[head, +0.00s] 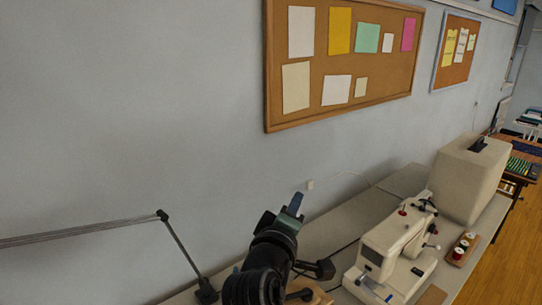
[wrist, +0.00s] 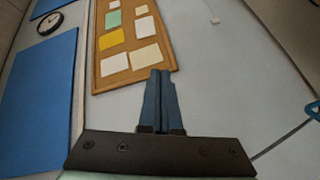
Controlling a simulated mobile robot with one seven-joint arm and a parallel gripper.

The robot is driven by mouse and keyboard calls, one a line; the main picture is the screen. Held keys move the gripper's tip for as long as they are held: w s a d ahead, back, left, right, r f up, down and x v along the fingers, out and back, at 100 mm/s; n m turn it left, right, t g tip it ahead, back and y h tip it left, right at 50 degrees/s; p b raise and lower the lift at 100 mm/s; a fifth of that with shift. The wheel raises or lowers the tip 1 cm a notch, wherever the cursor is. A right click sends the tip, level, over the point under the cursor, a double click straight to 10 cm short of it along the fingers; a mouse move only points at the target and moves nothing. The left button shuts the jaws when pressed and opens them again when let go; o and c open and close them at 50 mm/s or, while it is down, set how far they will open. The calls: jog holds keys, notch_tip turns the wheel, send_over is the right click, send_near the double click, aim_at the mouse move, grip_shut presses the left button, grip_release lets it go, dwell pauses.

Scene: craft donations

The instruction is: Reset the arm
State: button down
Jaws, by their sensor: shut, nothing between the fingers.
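My gripper (head: 295,205) is raised above the table in the head view, with its blue fingers pointing up toward the wall. In the wrist view my gripper (wrist: 160,75) has its two blue fingers pressed together, with nothing between them. Behind the fingers, the wrist view shows the wall and a cork board (wrist: 164,48). My gripper is apart from everything around it, and no object is held.
A cream sewing machine (head: 390,250) and a boxy cover (head: 470,175) stand on the table (head: 360,215), right of my arm. A thin lamp arm (head: 185,250) stands left. A spool holder (head: 462,248) lies near the table's right edge. The wall is close behind.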

jog(key=s+a+r+m+t+y+b, duration=0.1)
jog(key=s+r+m+t+b, duration=0.15)
jog(key=s+r, duration=0.45)
jog(key=s+a+r+m+t+y+b, duration=0.1)
jog(key=s+a+r+m+t, duration=0.2)
jog(key=r, duration=0.8)
jog(key=s+r+m+t+y+b, duration=0.1)
jog(key=s+r+m+t, duration=0.1)
jog(key=s+r, duration=0.3)
jog(key=s+r+m+t+y, duration=0.2)
jog(key=s+r+t, duration=0.1)
jog(key=s, duration=0.6)
jog(key=shift+s+a+r+m+b, duration=0.35)
jog(key=shift+s+r+b, duration=0.05)
jog(key=shift+r, duration=0.45)
